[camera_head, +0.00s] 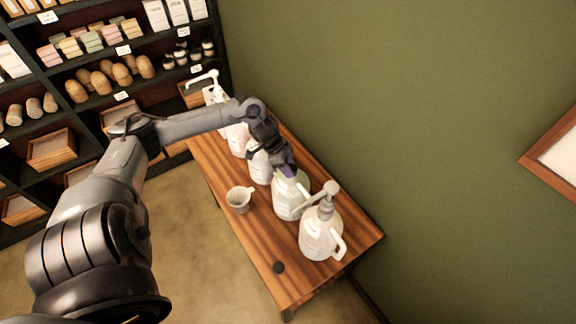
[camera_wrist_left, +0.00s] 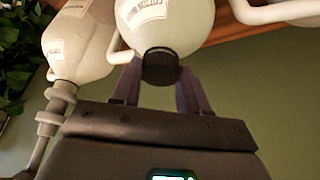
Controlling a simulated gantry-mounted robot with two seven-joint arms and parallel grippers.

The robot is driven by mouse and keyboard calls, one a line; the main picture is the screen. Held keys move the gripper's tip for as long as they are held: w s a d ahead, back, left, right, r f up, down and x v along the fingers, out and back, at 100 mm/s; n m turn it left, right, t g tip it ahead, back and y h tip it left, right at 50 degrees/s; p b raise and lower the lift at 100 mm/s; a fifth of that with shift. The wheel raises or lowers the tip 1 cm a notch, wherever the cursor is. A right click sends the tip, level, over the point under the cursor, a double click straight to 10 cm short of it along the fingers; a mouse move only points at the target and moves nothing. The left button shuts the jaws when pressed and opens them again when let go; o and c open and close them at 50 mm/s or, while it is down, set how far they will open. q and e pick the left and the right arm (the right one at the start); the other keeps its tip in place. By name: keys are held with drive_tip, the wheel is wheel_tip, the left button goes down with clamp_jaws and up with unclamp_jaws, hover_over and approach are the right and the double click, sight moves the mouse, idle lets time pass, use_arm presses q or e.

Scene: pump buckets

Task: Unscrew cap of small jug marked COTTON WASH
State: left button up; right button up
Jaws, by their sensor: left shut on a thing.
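The small white jug (camera_head: 287,203) stands upright on the wooden table among a row of similar jugs. In the left wrist view, the jug (camera_wrist_left: 180,25) appears upside down, with a small label that I cannot read with certainty. Its dark ribbed cap (camera_wrist_left: 161,66) sits on the neck, between the two purple fingers. My left gripper (camera_head: 286,170) reaches down from above and is shut on this cap (camera_wrist_left: 160,82). The gripper hides the cap in the head view. My right gripper is not in view.
A pump jug (camera_head: 320,236) stands close in front, its pump head beside my gripper. More white jugs (camera_head: 260,170) stand behind. Shelves (camera_head: 110,90) stand at left; a green wall is at right.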

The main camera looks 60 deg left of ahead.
use_arm(q)
drive_tip(key=shift+r+n+p, duration=0.1)
drive_tip(key=shift+n+p, duration=0.2)
drive_tip(key=shift+p, duration=0.3)
drive_tip(key=shift+n+y+p, duration=0.4)
drive_tip(key=shift+n+p, duration=0.7)
drive_tip(key=shift+p, duration=0.75)
drive_tip(key=shift+d+n, duration=0.1)
drive_tip(key=shift+n, duration=0.4)
drive_tip(key=shift+s+f+n+y, duration=0.1)
drive_tip(key=shift+f+n+y, duration=0.1)
drive_tip(key=shift+n+y, duration=0.35)
drive_tip(key=n+y, duration=0.1)
drive_tip(key=n, duration=0.4)
drive_tip(key=shift+y, duration=0.35)
drive_tip(key=n+y, duration=0.1)
drive_tip(key=n, duration=0.2)
drive_tip(key=shift+n+g+y, duration=0.4)
drive_tip(key=shift+n, duration=0.65)
